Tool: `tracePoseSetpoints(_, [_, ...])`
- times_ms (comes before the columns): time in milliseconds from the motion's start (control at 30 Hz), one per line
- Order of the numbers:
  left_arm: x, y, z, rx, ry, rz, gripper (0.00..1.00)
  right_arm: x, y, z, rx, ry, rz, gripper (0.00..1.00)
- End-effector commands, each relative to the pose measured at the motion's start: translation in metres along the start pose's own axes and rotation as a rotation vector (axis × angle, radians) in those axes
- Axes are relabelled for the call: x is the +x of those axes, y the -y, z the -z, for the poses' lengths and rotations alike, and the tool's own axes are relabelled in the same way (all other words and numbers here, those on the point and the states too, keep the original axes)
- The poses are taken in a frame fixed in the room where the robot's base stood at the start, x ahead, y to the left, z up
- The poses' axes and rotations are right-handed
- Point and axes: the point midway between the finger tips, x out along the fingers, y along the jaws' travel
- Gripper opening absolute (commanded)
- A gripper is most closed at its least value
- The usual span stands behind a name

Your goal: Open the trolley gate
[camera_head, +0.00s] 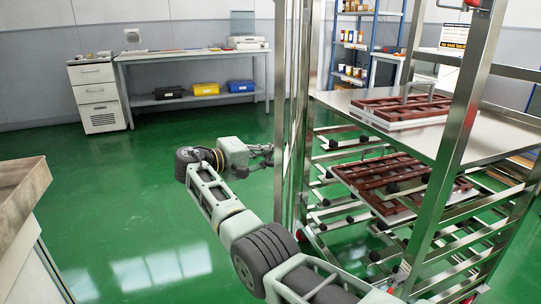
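The trolley (452,150) is a tall steel rack on the right, with rails on its lower levels. Tall upright steel bars (284,110) stand at its left side; they look like the gate seen nearly edge-on, but I cannot tell how far it is open. A red fitting (473,3) sits high on the near post. My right arm rises from the bottom right, and its gripper (268,156) is just left of the upright bars. Its dark fingers look apart and empty; contact with the bars is unclear. My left gripper is out of view.
Brown trays (405,108) rest on the trolley's top shelf and a lower level (395,182). A bench (190,54) and white drawer cabinet (96,92) stand at the back left. A brown-topped surface (18,190) is at left. Green floor between is clear.

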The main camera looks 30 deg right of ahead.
Motion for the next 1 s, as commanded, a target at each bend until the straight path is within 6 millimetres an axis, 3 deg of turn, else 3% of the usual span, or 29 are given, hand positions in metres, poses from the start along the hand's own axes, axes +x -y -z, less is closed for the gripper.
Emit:
tracePoseSetpoints(367, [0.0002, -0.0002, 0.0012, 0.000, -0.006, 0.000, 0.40, -0.0004, 0.0010, 0.0000, 0.002, 0.000, 0.001, 0.00])
tracePoseSetpoints(400, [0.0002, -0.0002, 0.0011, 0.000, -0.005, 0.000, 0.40, -0.0005, 0.0009, 0.0000, 0.002, 0.000, 0.001, 0.14])
tracePoseSetpoints(600, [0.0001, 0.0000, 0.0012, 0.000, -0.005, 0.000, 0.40, -0.0003, 0.0006, 0.0001, 0.001, 0.000, 0.000, 0.29])
tracePoseSetpoints(867, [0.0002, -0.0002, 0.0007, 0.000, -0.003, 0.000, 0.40, -0.0004, 0.0002, 0.0002, 0.001, 0.000, 0.000, 0.29])
tracePoseSetpoints(1000, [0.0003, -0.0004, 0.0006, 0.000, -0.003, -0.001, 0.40, -0.0098, 0.0003, 0.0009, 0.000, -0.003, 0.000, 0.29])
